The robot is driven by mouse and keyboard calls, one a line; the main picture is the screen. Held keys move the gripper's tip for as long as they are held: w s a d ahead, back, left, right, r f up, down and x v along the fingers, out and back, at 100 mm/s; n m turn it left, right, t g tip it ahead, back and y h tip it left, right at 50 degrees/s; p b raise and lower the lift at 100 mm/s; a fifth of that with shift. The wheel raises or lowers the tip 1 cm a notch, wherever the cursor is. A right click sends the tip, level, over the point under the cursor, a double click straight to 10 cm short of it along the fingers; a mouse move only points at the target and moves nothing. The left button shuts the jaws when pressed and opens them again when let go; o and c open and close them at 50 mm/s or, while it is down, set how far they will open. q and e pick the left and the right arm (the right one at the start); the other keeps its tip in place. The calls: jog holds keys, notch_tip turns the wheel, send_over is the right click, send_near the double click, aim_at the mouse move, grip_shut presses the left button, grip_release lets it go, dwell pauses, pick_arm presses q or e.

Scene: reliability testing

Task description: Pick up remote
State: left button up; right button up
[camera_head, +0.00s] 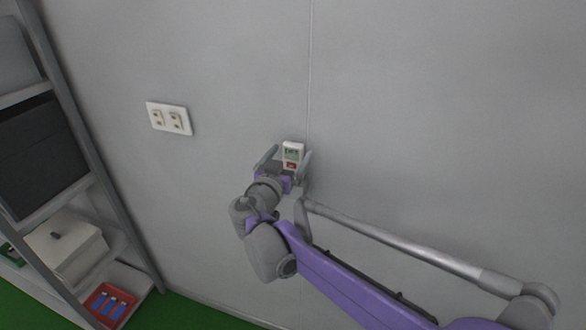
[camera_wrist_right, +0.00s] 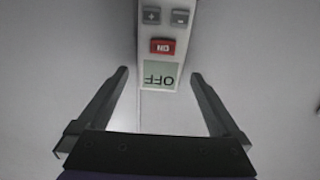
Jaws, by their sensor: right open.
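The remote (camera_head: 292,153) is a small white device on the grey wall, with a grey display and a red button. In the right wrist view the remote (camera_wrist_right: 167,50) reaches down from the top edge, with a display reading OFF upside down, a red ON button and grey plus and minus buttons. My right gripper (camera_head: 284,158) is open at the remote, with one finger to each side of it. In the right wrist view the fingers of the right gripper (camera_wrist_right: 158,78) stand apart from the remote, with gaps on both sides. My left gripper does not show.
A white wall outlet (camera_head: 169,118) is to the left on the wall. A grey shelf rack (camera_head: 108,205) stands at the far left, holding a dark box (camera_head: 40,160), a white box (camera_head: 66,245) and a red tray (camera_head: 92,308). The wall right of the remote is bare.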

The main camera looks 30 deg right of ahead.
jog(key=shift+w+d, duration=0.1)
jog(key=c, duration=0.4)
grip_shut()
